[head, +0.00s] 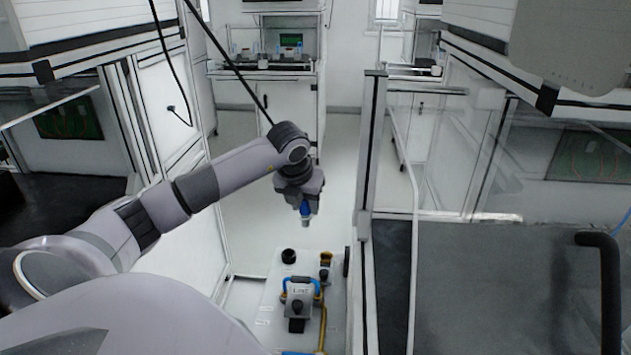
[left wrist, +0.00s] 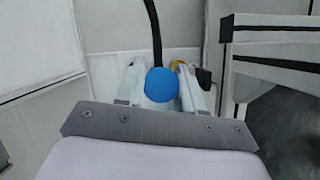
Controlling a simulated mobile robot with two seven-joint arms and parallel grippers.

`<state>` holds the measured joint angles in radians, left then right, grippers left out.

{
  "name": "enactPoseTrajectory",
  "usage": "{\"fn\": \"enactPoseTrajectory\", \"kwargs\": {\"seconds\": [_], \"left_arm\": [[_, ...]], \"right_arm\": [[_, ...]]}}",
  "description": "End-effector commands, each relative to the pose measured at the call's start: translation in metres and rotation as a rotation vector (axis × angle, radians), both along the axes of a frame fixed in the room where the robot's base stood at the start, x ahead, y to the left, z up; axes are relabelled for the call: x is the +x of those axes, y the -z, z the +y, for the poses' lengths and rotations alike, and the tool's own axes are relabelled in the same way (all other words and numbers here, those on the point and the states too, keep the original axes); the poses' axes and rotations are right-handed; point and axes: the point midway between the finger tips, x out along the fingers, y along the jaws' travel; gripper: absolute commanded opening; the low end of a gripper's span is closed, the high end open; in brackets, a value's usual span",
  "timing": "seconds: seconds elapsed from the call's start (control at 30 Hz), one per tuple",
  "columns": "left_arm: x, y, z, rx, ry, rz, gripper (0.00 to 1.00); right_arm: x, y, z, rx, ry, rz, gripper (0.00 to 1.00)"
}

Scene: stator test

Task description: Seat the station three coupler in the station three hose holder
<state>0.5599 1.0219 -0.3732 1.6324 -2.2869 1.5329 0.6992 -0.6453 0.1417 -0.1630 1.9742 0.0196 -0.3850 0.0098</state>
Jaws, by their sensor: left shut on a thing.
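My left gripper (head: 304,205) points down in the middle of the head view, shut on a blue coupler with a grey lower end (head: 306,212). In the left wrist view the coupler shows as a blue round end (left wrist: 161,85) between the two fingers, with a dark hose (left wrist: 153,30) rising behind it. The coupler hangs in the air above the far end of a white board. A black cup-like part (head: 289,256) and a yellow-and-black part (head: 326,258) stand on that board. I cannot tell which one is the station three hose holder. My right gripper is out of view.
The white board (head: 272,300) also carries a grey block (head: 299,292) with a blue and yellow hose. A glass partition with a post (head: 370,150) stands right of the board. A dark worktop (head: 500,280) lies beyond it. White floor is free behind the board.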

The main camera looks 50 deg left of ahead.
Motion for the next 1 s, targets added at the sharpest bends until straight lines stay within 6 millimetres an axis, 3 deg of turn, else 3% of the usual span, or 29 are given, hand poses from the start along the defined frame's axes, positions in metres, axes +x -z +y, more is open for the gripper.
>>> {"fn": "enactPoseTrajectory", "kwargs": {"seconds": [0.1,0.33,0.67,1.0], "left_arm": [[-0.011,0.003,0.008,0.001,-0.002,0.006,0.03],[-0.027,0.011,0.020,0.001,-0.001,0.003,0.03],[-0.035,0.020,0.026,0.001,0.002,-0.001,0.03],[-0.035,0.048,0.025,-0.001,0.000,0.000,0.03]], "right_arm": [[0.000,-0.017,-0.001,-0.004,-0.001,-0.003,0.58],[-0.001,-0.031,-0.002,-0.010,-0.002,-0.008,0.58],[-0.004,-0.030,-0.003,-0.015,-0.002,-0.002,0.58],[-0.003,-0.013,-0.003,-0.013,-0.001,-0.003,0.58]]}}
